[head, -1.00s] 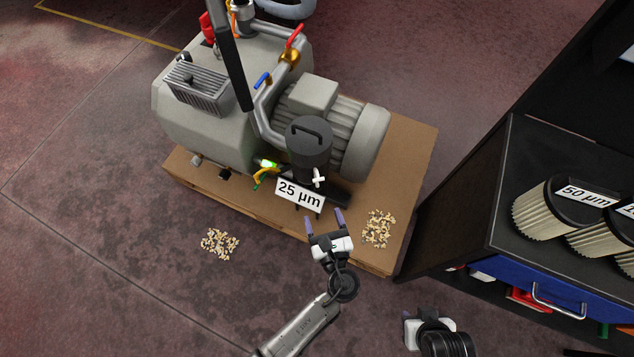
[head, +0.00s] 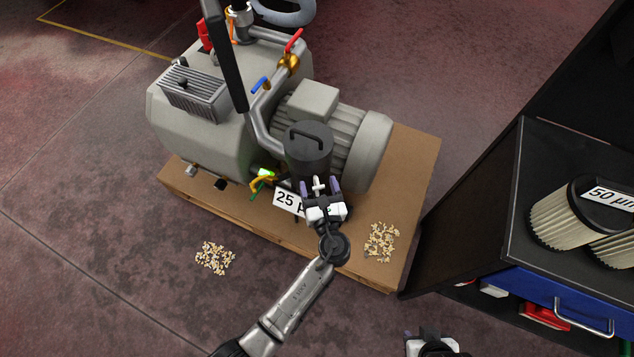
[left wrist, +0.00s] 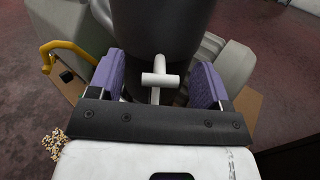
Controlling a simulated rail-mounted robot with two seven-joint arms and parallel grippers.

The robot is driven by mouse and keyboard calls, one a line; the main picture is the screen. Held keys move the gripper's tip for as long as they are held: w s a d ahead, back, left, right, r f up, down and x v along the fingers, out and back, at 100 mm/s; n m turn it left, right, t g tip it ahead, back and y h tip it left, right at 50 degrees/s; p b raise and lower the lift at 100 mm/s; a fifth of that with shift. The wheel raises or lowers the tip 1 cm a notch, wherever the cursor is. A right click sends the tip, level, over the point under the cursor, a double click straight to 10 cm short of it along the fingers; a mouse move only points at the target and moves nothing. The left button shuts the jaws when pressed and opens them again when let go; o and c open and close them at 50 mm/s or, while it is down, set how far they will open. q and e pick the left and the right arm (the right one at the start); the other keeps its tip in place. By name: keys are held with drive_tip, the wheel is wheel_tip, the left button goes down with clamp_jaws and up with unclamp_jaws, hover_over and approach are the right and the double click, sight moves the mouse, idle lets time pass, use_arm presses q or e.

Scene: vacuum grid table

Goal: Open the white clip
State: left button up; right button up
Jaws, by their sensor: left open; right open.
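The white clip (head: 318,186) is a small T-shaped piece on the front of the dark canister (head: 307,150). In the left wrist view the clip (left wrist: 160,79) sits between my two purple fingertips, with a gap on both sides. My left gripper (head: 321,187) is open around the clip; it also shows in the left wrist view (left wrist: 160,82). The canister's dark wall (left wrist: 158,30) fills the top middle of that view. My right gripper (head: 430,343) is at the bottom edge of the head view, partly cut off, away from the clip.
The grey pump (head: 205,125) stands on a brown pallet (head: 415,165). A "25 µm" label (head: 288,201) is partly hidden by my left gripper. Small chip piles (head: 381,241) lie on the pallet and the floor. A black cabinet with pleated filters (head: 560,218) stands at the right.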

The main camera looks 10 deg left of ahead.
use_arm(q)
drive_tip(key=shift+x, duration=0.85)
drive_tip(key=c, duration=1.3)
